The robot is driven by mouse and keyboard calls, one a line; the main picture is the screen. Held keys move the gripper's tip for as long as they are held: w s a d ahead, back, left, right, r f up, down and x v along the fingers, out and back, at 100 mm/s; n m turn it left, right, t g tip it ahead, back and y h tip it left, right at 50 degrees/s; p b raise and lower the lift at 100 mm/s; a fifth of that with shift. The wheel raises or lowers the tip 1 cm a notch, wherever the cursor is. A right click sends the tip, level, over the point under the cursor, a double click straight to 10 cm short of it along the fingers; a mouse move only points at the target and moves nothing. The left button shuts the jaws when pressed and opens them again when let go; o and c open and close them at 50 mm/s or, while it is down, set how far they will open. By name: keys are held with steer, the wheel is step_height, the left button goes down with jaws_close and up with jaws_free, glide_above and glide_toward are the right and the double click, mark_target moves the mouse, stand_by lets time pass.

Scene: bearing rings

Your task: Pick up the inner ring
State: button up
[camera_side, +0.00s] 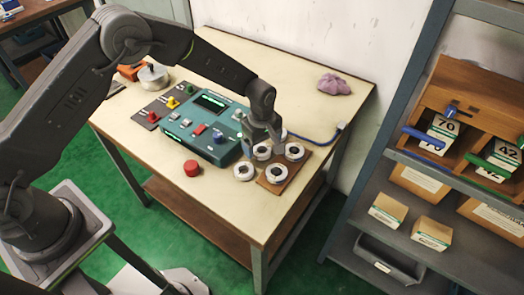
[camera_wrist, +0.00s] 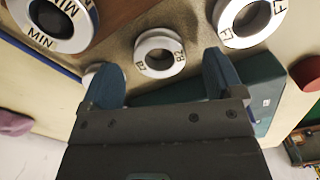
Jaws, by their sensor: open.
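Several pale rings with dark centres lie near the table's front right corner. In the wrist view, a ring (camera_wrist: 142,62) with marks that look like "B2" lies ahead of and between my fingertips. A ring marked "MIN" (camera_wrist: 40,42) sits on a brown board (camera_wrist: 105,14). Another lettered ring (camera_wrist: 228,37) lies to the right, and a further ring (camera_wrist: 91,74) is partly hidden by the left finger. I cannot tell which is the inner ring. My gripper (camera_side: 263,146) is open and empty, low over the rings; it also shows in the wrist view (camera_wrist: 161,66).
A teal control box (camera_side: 205,125) stands left of the rings, close to my gripper. A red cylinder (camera_side: 191,168) stands in front of the box. The front tabletop is clear.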

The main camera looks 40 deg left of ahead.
step_height(320, 180, down, 2)
steer(key=shift+f, duration=0.1)
steer(key=c, duration=1.1)
steer(key=shift+r, duration=0.25)
steer(key=shift+c, duration=0.2)
